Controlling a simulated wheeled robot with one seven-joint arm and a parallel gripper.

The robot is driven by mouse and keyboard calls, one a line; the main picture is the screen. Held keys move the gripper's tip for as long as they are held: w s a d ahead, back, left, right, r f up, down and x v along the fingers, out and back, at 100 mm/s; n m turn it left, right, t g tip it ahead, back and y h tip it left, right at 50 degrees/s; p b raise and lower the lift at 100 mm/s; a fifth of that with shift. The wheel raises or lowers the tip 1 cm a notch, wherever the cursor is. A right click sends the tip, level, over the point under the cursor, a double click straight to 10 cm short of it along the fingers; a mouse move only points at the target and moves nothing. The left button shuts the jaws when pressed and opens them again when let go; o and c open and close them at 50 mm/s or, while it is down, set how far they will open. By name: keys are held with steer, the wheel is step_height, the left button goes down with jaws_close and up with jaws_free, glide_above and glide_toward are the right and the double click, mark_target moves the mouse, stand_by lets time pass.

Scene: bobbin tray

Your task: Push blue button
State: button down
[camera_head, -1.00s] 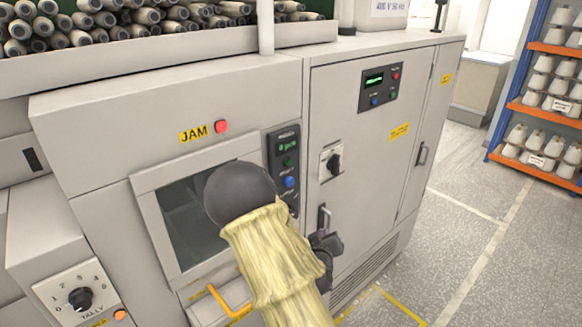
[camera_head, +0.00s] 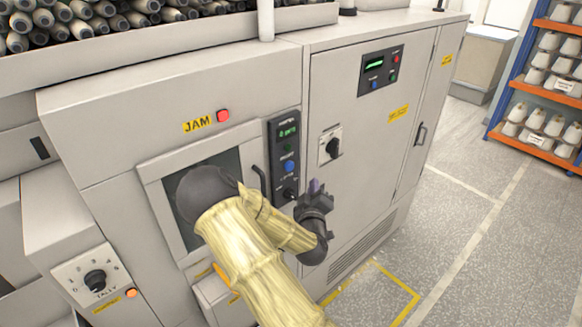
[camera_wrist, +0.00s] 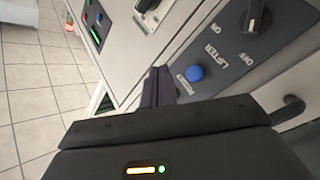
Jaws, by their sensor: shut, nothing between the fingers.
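A blue button (camera_head: 289,167) sits on the narrow dark control panel (camera_head: 273,138) right of the machine's window, above a black knob (camera_head: 290,193). The wrist view shows this blue button (camera_wrist: 194,73) close up, unobstructed. A second blue button (camera_head: 373,85) is on the cabinet's upper panel, below a green display. My gripper (camera_head: 315,187) is shut and empty in front of the cabinet, right of and slightly below the narrow panel. In the wrist view my shut dark fingers (camera_wrist: 157,87) appear just left of the blue button; I cannot tell the gap in depth.
A red button (camera_head: 222,115) beside the JAM label, a rotary switch (camera_head: 330,144) and a cabinet handle (camera_head: 421,134) are nearby. A curved dark handle (camera_head: 260,178) stands out by the window. Open floor lies at right, before shelves (camera_head: 548,80).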

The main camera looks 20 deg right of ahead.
mark_target(294, 165)
steer(key=w+a, duration=0.2)
steer(key=w, duration=0.4)
steer(key=shift+w+a, duration=0.2)
steer(key=shift+a, duration=0.15)
stand_by(1.7)
steer(key=shift+w+a, duration=0.15)
steer(key=shift+w, duration=0.2)
steer(key=shift+w+a+b, duration=0.2)
steer(key=shift+w+b, duration=0.2)
steer(key=shift+w, duration=0.1)
stand_by(1.0)
steer(key=shift+s+d, duration=0.35)
steer(key=shift+s, duration=0.5)
steer(key=shift+b, duration=0.3)
